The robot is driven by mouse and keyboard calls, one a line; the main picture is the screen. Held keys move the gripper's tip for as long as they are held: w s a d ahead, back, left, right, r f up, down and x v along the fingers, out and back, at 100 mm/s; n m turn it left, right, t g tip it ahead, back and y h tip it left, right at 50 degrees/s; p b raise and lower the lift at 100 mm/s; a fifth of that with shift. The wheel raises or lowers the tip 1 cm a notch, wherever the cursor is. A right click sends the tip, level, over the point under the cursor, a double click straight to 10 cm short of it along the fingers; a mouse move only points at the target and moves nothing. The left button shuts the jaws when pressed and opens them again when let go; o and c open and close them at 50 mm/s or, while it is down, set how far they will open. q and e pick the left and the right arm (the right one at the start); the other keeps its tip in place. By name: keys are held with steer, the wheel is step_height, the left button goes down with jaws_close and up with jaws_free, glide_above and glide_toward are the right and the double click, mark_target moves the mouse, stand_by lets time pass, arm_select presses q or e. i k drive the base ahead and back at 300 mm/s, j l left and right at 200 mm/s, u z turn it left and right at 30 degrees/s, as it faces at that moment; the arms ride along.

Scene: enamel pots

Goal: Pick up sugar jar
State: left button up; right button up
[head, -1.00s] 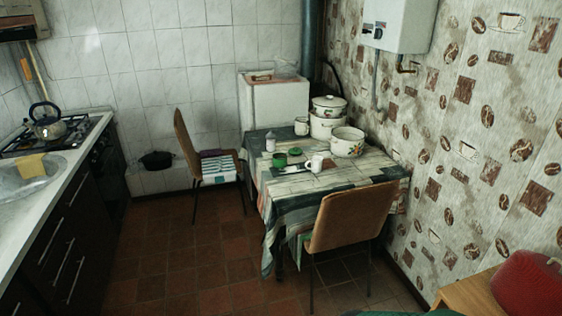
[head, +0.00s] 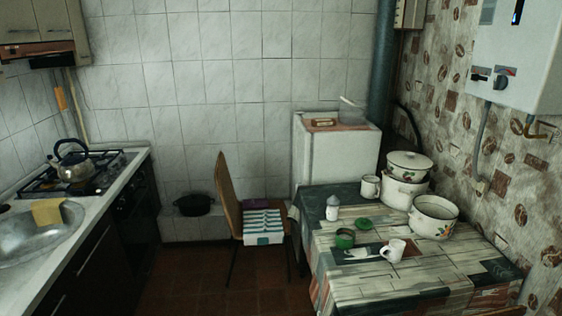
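On the table (head: 400,292) stands a small white jar (head: 333,212) with a greyish top, near the far left edge. To its right and nearer me is a small open green jar (head: 345,238), with a green lid (head: 363,224) lying beside it. I cannot tell for certain which of these is the sugar jar; both stand upright. Neither of my grippers is in view.
White mugs (head: 394,250) (head: 370,187) and floral enamel pots (head: 434,217) (head: 405,180) share the table. A chair (head: 229,205) bearing a box (head: 263,226) stands left of it. A stove and sink counter (head: 75,240) runs along the left. Some floor (head: 210,290) is clear between.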

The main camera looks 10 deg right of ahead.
mark_target(333, 203)
steer(key=i+z, duration=0.1)
steer(key=i, duration=0.5)
steer(key=i+j+z, duration=0.1)
steer(key=i, duration=0.5)
steer(key=i+j+z, duration=0.1)
steer(key=i, duration=0.5)
steer(key=i+j+z, duration=0.1)
steer(key=i+j, duration=0.15)
steer(key=i, duration=0.3)
steer(key=i+j+z, duration=0.2)
steer(key=i, duration=0.55)
steer(key=l, duration=0.1)
